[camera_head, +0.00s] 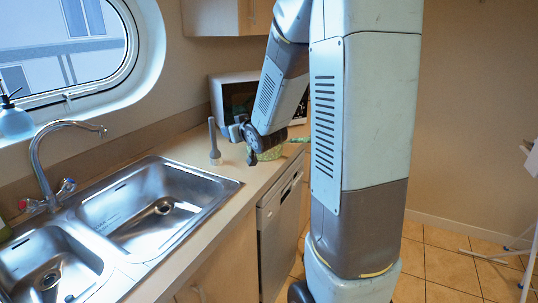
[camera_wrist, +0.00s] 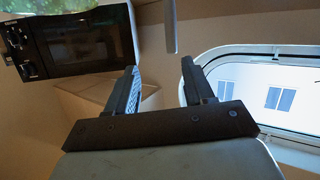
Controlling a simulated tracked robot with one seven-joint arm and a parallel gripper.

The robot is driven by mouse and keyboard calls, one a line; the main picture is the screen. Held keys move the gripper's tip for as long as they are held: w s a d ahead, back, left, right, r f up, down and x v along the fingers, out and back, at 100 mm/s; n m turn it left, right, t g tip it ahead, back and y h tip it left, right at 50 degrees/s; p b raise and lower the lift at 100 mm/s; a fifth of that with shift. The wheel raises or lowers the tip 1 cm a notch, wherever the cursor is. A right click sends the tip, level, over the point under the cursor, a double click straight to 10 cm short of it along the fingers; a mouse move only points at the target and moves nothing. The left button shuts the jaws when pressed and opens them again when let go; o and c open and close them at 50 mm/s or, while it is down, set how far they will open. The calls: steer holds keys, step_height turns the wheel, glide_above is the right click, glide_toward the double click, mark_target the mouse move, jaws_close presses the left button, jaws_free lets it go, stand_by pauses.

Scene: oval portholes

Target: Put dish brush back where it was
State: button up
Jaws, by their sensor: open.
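The dish brush (camera_head: 213,138) stands upright on the counter, just right of the sink, with its grey handle up and its pale bristle end down. My gripper (camera_head: 243,143) is open, to the right of the brush and apart from it in the head view. In the wrist view my gripper (camera_wrist: 159,72) shows its two fingers spread with nothing between them. A grey rod, which looks like the brush handle (camera_wrist: 171,25), shows beyond the fingertips at the top of that view.
The double steel sink (camera_head: 150,205) is left of the brush. A microwave (camera_head: 238,94) stands at the back of the counter. A green patterned item (camera_head: 270,153) is behind my gripper, partly hidden. The tap (camera_head: 45,160) and a spray bottle (camera_head: 14,120) are at the left.

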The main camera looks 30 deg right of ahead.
steer(key=s+a+r+g, duration=0.1)
steer(key=s+r+g, duration=0.1)
steer(key=s, duration=0.9)
steer(key=s+a+r+m+g, duration=0.1)
steer(key=s+g, duration=0.3)
steer(key=s, duration=0.7)
steer(key=s+a+r+m+g+h, duration=0.1)
steer(key=s+r+g, duration=0.2)
steer(key=s, duration=0.8)
steer(key=shift+s+a+r, duration=0.15)
steer(key=shift+a+r, duration=0.25)
steer(key=shift+r, duration=0.1)
